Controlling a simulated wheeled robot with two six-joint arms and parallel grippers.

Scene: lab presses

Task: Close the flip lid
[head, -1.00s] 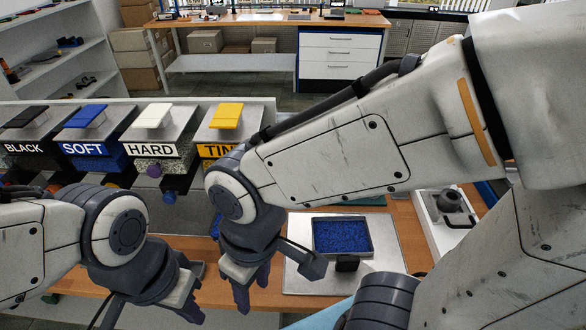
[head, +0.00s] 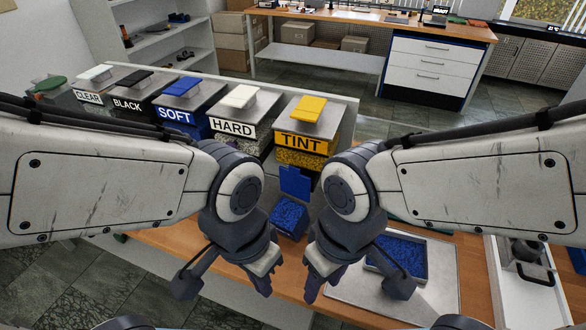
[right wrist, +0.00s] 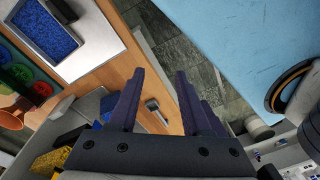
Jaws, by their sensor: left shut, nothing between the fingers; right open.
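A small blue box (head: 288,221) filled with blue granules stands between my arms in the head view. Its blue flip lid (head: 295,182) is open and stands upright at the box's back edge. My left gripper (head: 264,284) is shut and empty, in front and to the left of the box. My right gripper (head: 319,284) is open and empty, in front and to the right of the box. In the right wrist view the right gripper's fingers (right wrist: 158,100) are apart with nothing between them. Parts of the box's sides are hidden by my grippers.
Hoppers labelled CLEAR, BLACK, SOFT, HARD and TINT (head: 300,142) stand in a row behind. A tray of blue granules (head: 424,276) lies on a grey plate (head: 440,300) at right, partly behind my right gripper. A white holder (head: 515,290) stands further right.

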